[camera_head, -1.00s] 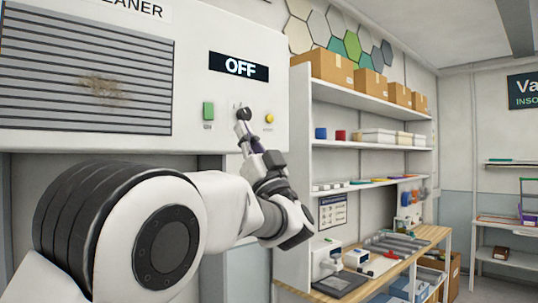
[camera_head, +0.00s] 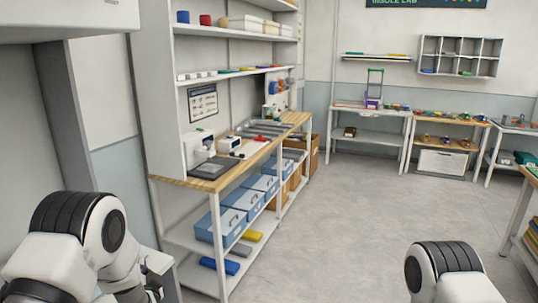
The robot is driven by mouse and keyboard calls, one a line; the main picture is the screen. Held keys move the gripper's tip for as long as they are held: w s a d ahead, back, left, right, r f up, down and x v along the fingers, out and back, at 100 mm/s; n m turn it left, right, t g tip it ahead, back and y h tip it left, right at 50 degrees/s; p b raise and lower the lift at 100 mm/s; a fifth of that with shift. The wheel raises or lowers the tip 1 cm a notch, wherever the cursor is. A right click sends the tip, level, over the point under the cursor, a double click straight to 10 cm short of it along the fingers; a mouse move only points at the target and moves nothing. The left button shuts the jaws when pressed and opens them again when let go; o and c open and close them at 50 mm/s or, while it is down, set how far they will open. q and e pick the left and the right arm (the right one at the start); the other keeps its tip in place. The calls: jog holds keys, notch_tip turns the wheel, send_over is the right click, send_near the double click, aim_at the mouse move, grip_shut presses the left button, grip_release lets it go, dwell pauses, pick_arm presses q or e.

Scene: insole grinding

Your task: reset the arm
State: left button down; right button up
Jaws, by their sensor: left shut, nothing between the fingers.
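My left arm is folded low at the bottom left of the head view. Its gripper (camera_head: 152,292) shows only in small part at the bottom edge, dark and shut with nothing in it. It is apart from the shelf unit and the workbench. A link of my right arm shows at the bottom right; my right gripper is out of view. Only the lower corner of the white cleaner housing (camera_head: 70,20) shows at the top left; its buttons are out of view.
A wooden-topped workbench (camera_head: 175,182) with machines stands left of centre, with blue bins (camera_head: 218,228) below. Wall shelves (camera_head: 230,28) rise above it. A white rack (camera_head: 368,136) and further tables line the far wall. The grey floor (camera_head: 350,215) in the middle is clear.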

pick_arm(q)
jog(key=s+d+f+g+h, duration=0.3)
jog(key=s+f+g+h, duration=0.35)
jog(key=s+f, duration=1.6)
jog(key=s+d+f+n+g, duration=0.1)
jog(key=s+g, duration=0.2)
jog(key=s, duration=0.3)
jog(key=s+d+f+n+g+h, duration=0.1)
jog(key=s+d+n+g, duration=0.1)
jog(key=s, duration=0.5)
jog(key=s+d+f+n+g, duration=0.1)
jog(key=s+d+n+g, duration=0.1)
jog(key=s+g, duration=0.2)
jog(key=shift+s+f+b, duration=0.3)
jog(key=shift+s+b, duration=0.05)
jog(key=shift+s, duration=0.85)
